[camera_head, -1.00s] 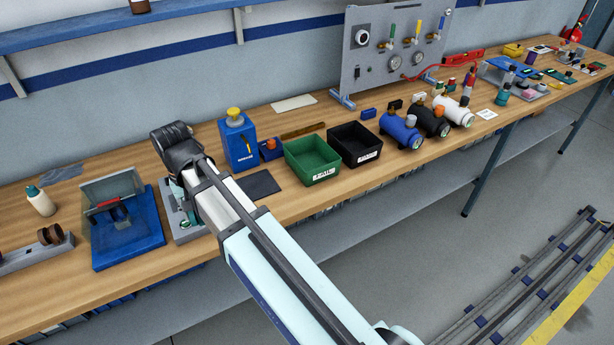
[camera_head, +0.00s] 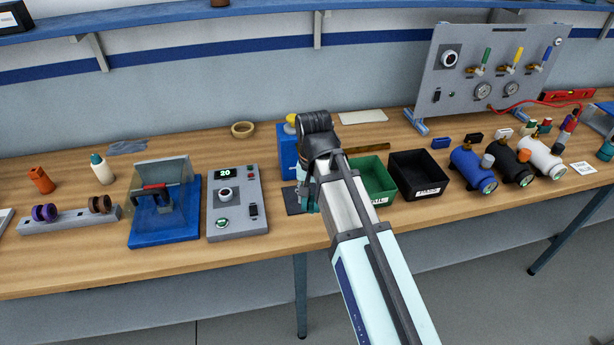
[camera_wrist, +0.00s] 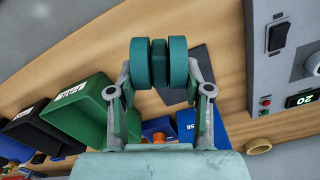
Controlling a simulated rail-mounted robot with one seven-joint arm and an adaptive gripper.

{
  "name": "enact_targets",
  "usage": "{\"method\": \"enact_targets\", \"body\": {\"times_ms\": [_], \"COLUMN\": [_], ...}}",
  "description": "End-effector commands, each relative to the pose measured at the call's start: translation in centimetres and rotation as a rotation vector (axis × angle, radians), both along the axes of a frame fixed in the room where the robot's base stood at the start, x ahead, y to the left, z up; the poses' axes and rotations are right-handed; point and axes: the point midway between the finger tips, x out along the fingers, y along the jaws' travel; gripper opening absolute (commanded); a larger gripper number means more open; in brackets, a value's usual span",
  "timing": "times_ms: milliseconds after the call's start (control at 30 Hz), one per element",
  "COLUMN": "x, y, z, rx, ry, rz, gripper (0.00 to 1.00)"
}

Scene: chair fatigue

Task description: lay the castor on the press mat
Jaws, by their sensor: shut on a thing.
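My gripper (camera_wrist: 161,80) is shut on a teal twin-wheel castor (camera_wrist: 148,63), seen up close in the wrist view. One finger is on each side of it. In the head view my arm hides most of the gripper and castor. A flat dark grey mat, likely the press mat, lies on the bench in front of the blue unit with a yellow knob; its left part shows beside my gripper (camera_head: 293,201). In the wrist view the mat (camera_wrist: 204,58) shows partly behind the castor, which appears held above it. The exact height cannot be told.
A grey control box (camera_head: 237,203) reading 20 stands left of the mat. Further left are a blue-based guarded fixture (camera_head: 163,228) and a rack (camera_head: 70,221) with purple and brown castors. Green (camera_head: 374,180) and black (camera_head: 419,175) bins stand to the right.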

Motion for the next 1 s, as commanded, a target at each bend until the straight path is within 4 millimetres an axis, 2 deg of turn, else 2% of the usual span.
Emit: {"method": "enact_targets", "body": {"times_ms": [33,200,400,667,767,1000], "x": [1.8,5.8,9.0,10.3,11.4,11.1], "y": [0.5,1.5,2.3,2.6,2.9,2.8], "z": [0.5,0.5,0.3,0.1,0.2,-2.5], "rx": [-0.001,-0.001,-0.001,0.0,0.0,-0.001], "ry": [0.002,0.002,0.001,0.0,0.0,0.002], "rz": [0.0,0.0,0.0,0.0,0.0,0.0], "gripper": [0.19,0.19,0.19,0.19,0.19,0.19]}}
